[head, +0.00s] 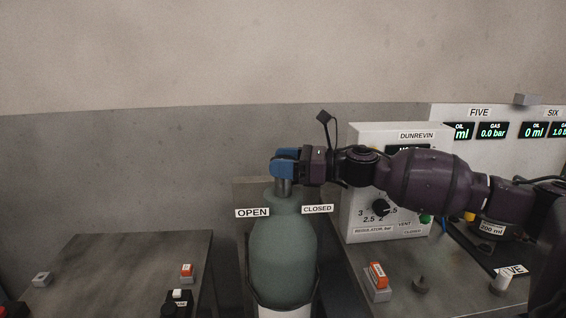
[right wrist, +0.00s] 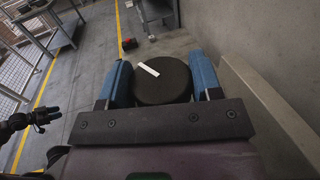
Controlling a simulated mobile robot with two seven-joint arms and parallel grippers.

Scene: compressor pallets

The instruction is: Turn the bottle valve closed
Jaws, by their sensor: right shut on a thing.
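The green gas bottle (head: 284,255) stands upright in the middle of the head view. Labels OPEN (head: 252,213) and CLOSED (head: 317,209) sit at the left and right of its shoulder. My right gripper (head: 286,163) reaches in from the right over the bottle's neck. In the right wrist view its blue fingers (right wrist: 160,72) are shut on the round dark valve knob (right wrist: 165,88), one on each side. A white line marks the knob's top, running slantwise. In the head view the fingers mostly hide the knob. My left gripper is not in the head view.
A grey regulator box (head: 400,135) stands behind my right arm. A bench (head: 345,262) at right carries an orange-topped switch (head: 376,274) and small parts. Another table (head: 120,255) at left bears switches. A concrete wall (head: 150,150) is behind; air above the bottle is free.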

